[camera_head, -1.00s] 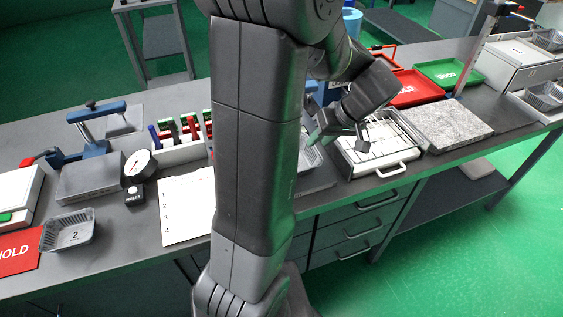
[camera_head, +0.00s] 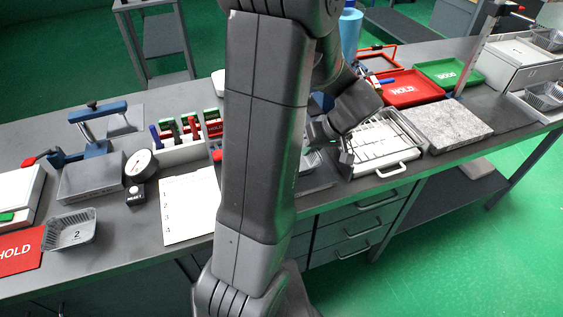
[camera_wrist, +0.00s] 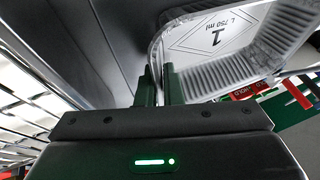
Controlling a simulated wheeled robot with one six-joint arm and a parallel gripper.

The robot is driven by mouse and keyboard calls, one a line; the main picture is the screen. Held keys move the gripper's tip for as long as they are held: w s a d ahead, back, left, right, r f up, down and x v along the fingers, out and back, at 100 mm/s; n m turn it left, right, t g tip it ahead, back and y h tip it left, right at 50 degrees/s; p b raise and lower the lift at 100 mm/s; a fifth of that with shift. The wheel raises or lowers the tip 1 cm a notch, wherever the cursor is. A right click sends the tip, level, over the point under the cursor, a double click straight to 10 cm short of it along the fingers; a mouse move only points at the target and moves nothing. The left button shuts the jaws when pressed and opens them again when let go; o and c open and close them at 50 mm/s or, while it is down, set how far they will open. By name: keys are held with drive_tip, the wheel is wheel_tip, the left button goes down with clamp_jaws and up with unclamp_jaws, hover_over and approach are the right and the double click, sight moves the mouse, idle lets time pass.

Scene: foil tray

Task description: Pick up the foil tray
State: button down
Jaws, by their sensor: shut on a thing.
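The foil tray (camera_wrist: 205,72) is a silver, ribbed-wall tray with a label reading "1" and "L 750 ml" on its floor. In the wrist view it fills the upper right. My gripper (camera_wrist: 160,78) has its two narrow fingers close together at the tray's near left corner, shut on its wall. In the head view my gripper (camera_head: 345,155) is low over the bench, right of my arm. Only a small silver part of the tray (camera_head: 311,160) shows there; my arm hides the rest. I cannot tell whether it touches the bench.
A white wire-topped unit with a handle (camera_head: 402,168) stands just right of my gripper. A grey stone slab (camera_head: 452,125), a red HOLD tray (camera_head: 410,90) and a green tray (camera_head: 450,72) lie beyond. Another foil tray marked 2 (camera_head: 70,232) sits at the left.

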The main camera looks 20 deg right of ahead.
wheel_tip(320, 180, up, 10)
drive_tip(key=shift+r, duration=0.1)
idle(0.5)
idle(0.9)
